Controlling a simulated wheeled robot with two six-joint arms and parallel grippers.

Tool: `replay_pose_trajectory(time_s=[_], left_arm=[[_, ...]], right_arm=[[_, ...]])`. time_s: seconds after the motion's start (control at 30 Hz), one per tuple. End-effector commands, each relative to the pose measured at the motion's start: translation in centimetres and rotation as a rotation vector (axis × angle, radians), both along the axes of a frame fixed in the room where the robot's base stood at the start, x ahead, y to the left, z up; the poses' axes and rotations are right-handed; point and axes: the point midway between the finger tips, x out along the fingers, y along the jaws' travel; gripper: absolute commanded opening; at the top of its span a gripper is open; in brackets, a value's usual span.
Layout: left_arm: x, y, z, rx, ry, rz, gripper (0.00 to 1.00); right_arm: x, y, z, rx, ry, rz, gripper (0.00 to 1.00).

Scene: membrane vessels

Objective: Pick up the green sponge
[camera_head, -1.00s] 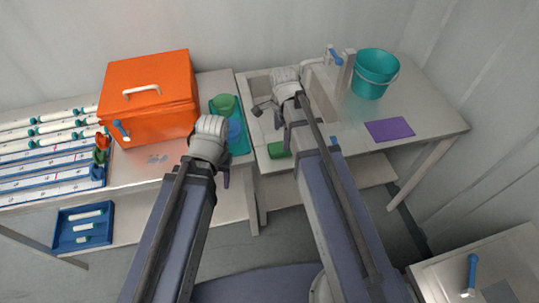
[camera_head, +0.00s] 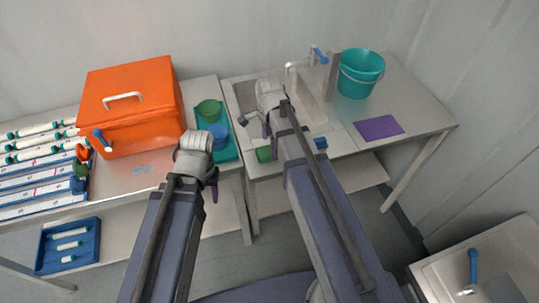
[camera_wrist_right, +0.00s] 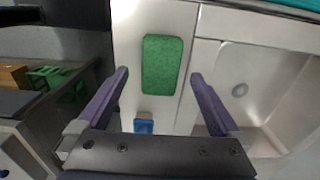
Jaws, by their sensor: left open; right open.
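The green sponge (camera_head: 264,154) lies flat on the sink counter's front rim, partly hidden by my right arm in the head view. In the right wrist view the whole sponge (camera_wrist_right: 163,64) shows as a long rounded block, upright in the picture. My right gripper (camera_head: 252,122) is open and empty over the sink area, just behind the sponge in the head view. In the right wrist view its fingers (camera_wrist_right: 160,77) appear on either side of the sponge, without visible contact. My left gripper (camera_head: 212,188) is open and empty in front of the left table's edge.
The sink basin (camera_wrist_right: 245,90) lies right of the sponge in the wrist view. A small blue item (camera_wrist_right: 143,126) is near the sponge. A teal tray (camera_head: 230,153) with bowls and an orange box (camera_head: 130,108) stand left. A purple mat (camera_head: 378,128) and teal bucket (camera_head: 360,73) are right.

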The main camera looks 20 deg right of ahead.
Motion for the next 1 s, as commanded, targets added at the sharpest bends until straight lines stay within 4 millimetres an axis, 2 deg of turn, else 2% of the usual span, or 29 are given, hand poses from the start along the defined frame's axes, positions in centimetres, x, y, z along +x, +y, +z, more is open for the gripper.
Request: replay_pose_trajectory(time_s=[0.03, 0.3, 0.6, 1.0], left_arm=[[0.0, 0.0, -1.1, 0.0, 0.0, 0.0, 0.5], [0.0, 0.0, -4.2, 0.0, 0.0, 0.0, 0.5], [0.0, 0.0, -4.1, 0.0, 0.0, 0.0, 0.5], [0.0, 0.0, -4.1, 0.0, 0.0, 0.0, 0.5]], right_arm=[[0.0, -0.1, -1.1, 0.0, 0.0, 0.0, 1.0], [0.1, -0.2, -4.2, 0.0, 0.0, 0.0, 1.0], [0.1, -0.2, -4.1, 0.0, 0.0, 0.0, 1.0], [0.1, -0.2, -4.1, 0.0, 0.0, 0.0, 0.55]])
